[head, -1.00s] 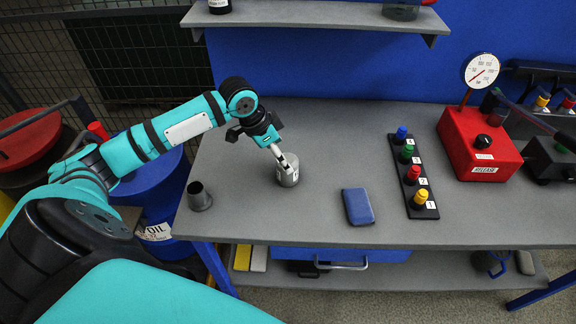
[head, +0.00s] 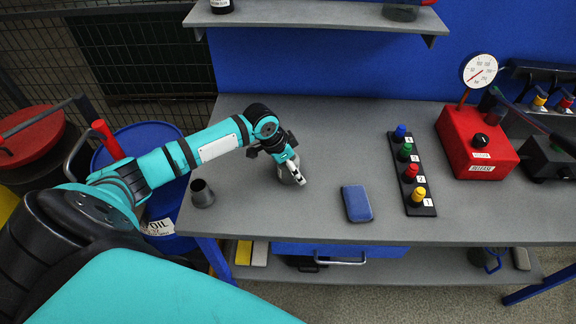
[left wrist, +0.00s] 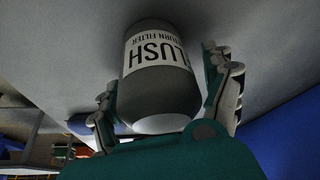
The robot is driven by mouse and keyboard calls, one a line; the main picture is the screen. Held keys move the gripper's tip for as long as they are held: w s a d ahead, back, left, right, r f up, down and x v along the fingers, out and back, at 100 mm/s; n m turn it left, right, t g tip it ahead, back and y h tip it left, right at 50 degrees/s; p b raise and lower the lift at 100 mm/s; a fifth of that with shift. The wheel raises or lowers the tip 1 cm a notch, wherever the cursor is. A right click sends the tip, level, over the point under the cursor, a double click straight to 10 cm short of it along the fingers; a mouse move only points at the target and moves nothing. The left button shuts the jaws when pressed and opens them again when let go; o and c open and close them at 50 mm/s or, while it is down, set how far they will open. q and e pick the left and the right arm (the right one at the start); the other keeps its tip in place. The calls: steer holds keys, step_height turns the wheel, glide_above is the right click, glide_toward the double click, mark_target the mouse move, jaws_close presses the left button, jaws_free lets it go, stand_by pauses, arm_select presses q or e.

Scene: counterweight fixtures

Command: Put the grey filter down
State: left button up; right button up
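In the left wrist view the filter (left wrist: 161,82) shows large, with a white label, between the two fingers (left wrist: 163,97). The fingers lie close on both sides of it; whether they press on it is unclear. Contact with the bench (head: 330,120) is hidden. My right gripper is not in view.
A blue case (head: 357,204) lies to the right, then a strip of coloured buttons (head: 421,200) and a red gauge box (head: 476,145). The bench behind the filter is clear.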

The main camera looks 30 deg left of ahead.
arm_select(q)
steer(key=c, duration=1.4)
steer(key=shift+r, duration=0.1)
